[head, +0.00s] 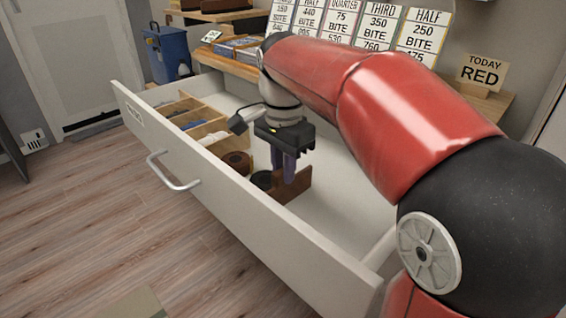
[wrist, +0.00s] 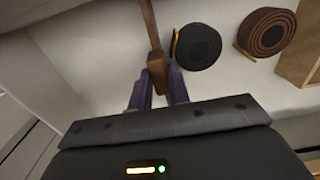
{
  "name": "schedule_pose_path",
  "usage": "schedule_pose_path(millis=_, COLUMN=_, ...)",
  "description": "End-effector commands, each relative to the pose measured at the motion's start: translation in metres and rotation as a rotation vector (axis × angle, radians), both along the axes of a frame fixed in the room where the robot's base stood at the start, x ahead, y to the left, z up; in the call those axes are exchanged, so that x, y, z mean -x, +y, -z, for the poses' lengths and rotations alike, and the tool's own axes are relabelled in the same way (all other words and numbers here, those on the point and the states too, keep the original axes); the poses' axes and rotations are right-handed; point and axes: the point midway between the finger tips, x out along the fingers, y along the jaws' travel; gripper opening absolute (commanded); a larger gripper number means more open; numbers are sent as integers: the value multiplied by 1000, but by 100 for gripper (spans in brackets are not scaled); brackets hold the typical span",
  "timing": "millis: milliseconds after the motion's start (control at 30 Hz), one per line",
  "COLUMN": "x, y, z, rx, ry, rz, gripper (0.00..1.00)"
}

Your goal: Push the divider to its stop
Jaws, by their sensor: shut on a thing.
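A brown wooden divider (head: 291,189) stands across the open white drawer (head: 236,196). In the wrist view the divider (wrist: 151,28) runs up from between my fingers. My gripper (head: 285,168) reaches down into the drawer and is shut on the divider; its purple fingers (wrist: 158,90) show on both sides of it. A black rolled belt (wrist: 198,46) lies close beside the divider, and a brown rolled belt (wrist: 267,32) lies beyond it. I cannot tell whether the divider touches the black roll or any stop.
Light wooden compartments (head: 190,118) with folded items fill the drawer's far part. The drawer floor on the near side of the divider looks clear. A blue bin (head: 167,52) stands behind. Sign cards (head: 343,27) stand on the desk, with a sign reading "TODAY RED" (head: 481,73).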

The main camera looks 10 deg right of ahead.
Motion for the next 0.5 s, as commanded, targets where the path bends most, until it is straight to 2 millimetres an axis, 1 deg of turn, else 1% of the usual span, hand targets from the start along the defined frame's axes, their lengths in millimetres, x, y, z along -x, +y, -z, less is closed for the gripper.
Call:
schedule_pose_path(millis=367, x=0, y=0, z=0, rx=-1, ry=-1, rz=-1, gripper=0)
schedule_pose_path(millis=400, x=0, y=0, z=0, rx=-1, ry=-1, rz=-1, gripper=21)
schedule_pose_path(millis=467, x=0, y=0, z=0, rx=0, ry=0, rz=-1, gripper=27)
schedule_pose_path(millis=500, x=0, y=0, z=0, rx=0, ry=0, rz=-1, gripper=27)
